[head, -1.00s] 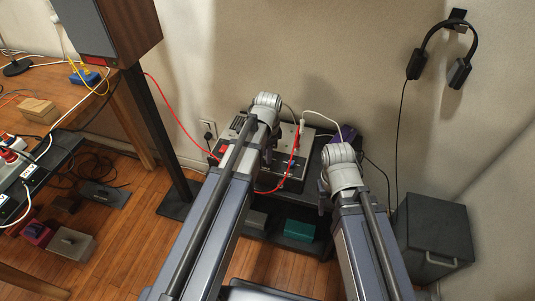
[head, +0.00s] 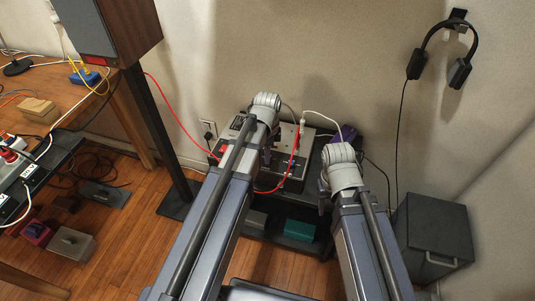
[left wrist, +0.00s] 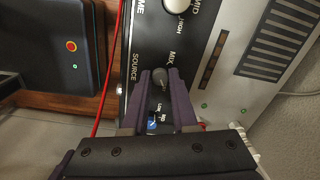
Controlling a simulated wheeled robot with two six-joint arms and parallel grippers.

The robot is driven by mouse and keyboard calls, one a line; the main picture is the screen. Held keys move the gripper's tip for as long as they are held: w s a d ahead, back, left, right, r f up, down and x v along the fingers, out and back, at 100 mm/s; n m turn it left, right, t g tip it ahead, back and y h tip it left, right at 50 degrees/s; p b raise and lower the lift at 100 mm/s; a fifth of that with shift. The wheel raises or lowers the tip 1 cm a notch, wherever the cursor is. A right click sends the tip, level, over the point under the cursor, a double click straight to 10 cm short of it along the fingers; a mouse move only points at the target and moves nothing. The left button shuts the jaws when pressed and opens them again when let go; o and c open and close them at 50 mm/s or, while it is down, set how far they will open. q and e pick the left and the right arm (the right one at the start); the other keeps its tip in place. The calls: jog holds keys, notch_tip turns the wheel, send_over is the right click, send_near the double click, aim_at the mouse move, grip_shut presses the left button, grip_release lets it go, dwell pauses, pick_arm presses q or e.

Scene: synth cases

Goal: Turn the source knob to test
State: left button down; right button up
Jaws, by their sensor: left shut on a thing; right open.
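The source knob (left wrist: 160,77) is a small dark round knob on the black panel of the mixer, beside the printed word SOURCE. My right gripper (head: 324,203) is open and empty, right of the mixer.
A red cable (head: 296,145) and a white cable (head: 325,117) run to the mixer. A speaker (head: 110,35) stands at the left. Headphones (head: 460,70) hang on the wall above a grey cabinet (head: 433,236). A green box (head: 300,231) sits on the stand's lower shelf.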

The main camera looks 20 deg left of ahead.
pick_arm(q)
jog(key=c, duration=0.7)
grip_release()
jog(key=shift+r, duration=0.15)
notch_tip(320, 180, up, 8)
jog(key=p, duration=0.8)
jog(key=shift+s+f, duration=0.15)
jog(key=shift+f, duration=0.05)
